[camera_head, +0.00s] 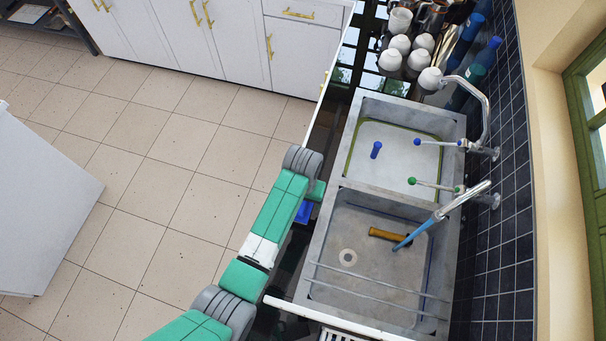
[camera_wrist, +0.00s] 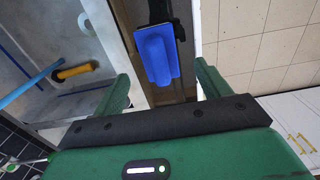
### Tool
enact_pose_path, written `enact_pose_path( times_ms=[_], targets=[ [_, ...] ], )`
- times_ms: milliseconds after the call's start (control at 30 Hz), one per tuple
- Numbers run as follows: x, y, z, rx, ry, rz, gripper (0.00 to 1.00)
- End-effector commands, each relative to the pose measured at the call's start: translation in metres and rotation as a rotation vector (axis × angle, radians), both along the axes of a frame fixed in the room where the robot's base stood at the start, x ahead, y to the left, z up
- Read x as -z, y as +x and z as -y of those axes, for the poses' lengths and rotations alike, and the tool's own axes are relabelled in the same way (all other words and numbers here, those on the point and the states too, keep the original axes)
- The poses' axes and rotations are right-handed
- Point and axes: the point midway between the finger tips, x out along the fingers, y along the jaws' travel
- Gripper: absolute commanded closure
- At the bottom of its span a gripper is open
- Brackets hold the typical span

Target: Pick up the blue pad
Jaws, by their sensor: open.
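The blue pad (camera_wrist: 157,55) is a small blue block with a black part at its far end, in the upper middle of the wrist view. In the head view a blue patch of it (camera_head: 303,212) shows on the dark strip left of the sink, partly hidden by my arm. My gripper (camera_wrist: 161,73) has its two green fingers spread apart, one on each side of the pad in the wrist view. Nothing is between the fingers' tips that they touch. In the head view only a small green piece of the hand (camera_head: 317,190) shows beside the pad.
A double steel sink (camera_head: 337,190) lies right of the pad. White jars (camera_head: 390,60) and bottles stand at the back. Open floor lies left of the counter.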

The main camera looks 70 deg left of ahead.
Motion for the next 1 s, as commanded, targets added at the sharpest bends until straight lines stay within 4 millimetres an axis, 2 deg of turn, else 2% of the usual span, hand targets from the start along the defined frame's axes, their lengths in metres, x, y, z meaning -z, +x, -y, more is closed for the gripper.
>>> enact_pose_path(
  times_ms=[100, 300, 367, 633, 867, 1000],
  targets=[
    [0.006, 0.000, 0.001, 0.000, 0.000, 0.000, 0.25],
    [0.042, -0.002, 0.004, -0.001, 0.001, -0.001, 0.25],
    [0.048, -0.002, 0.004, -0.001, 0.002, 0.001, 0.25],
    [0.052, -0.002, 0.004, 0.000, 0.003, 0.003, 0.25],
    [0.052, -0.002, 0.004, 0.000, 0.003, 0.003, 0.70],
    [0.052, -0.002, 0.003, 0.000, 0.003, 0.003, 0.76]
  ],
)
